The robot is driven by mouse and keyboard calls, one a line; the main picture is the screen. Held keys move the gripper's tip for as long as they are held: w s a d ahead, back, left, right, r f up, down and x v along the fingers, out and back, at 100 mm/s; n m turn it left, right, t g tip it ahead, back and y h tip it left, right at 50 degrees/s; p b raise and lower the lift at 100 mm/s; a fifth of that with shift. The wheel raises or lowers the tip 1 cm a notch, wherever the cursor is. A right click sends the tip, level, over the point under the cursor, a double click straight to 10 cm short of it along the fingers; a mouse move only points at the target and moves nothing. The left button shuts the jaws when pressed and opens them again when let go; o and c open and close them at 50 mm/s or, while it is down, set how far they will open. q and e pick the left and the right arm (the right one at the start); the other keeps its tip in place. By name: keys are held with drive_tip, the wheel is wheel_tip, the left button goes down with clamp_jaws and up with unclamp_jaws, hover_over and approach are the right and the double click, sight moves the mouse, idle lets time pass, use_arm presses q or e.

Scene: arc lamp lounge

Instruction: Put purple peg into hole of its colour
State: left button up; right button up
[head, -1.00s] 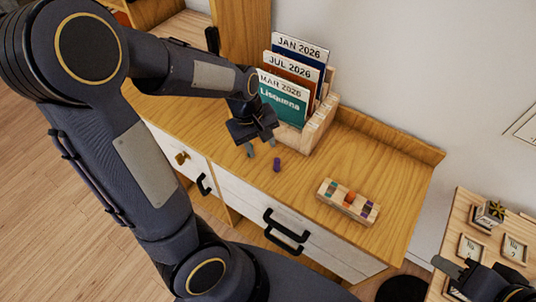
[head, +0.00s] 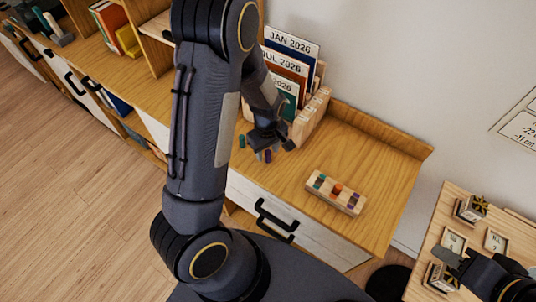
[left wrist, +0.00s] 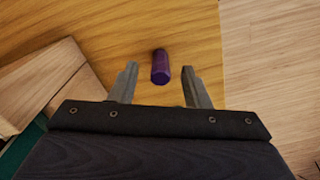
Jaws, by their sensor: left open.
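The purple peg (head: 268,157) stands on the wooden cabinet top, partly hidden by my left gripper in the head view. In the left wrist view the purple peg (left wrist: 160,67) lies between and just beyond the two fingertips, apart from both. My left gripper (left wrist: 158,82) is open and empty; in the head view it (head: 274,150) is just over the peg. A pale wooden block (head: 345,207) with teal, orange and purple marked places lies to the right on the same top. My right gripper (head: 452,260) is at the lower right, its jaws unclear.
A wooden file holder (head: 311,117) with calendar cards stands close behind my left gripper. A small teal piece (head: 242,141) is left of the peg. A side table (head: 430,235) with small framed tiles is at the right. The cabinet top between peg and block is clear.

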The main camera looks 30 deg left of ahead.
use_arm(q)
drive_tip(key=shift+f, duration=0.1)
drive_tip(key=shift+c, duration=0.4)
clamp_jaws()
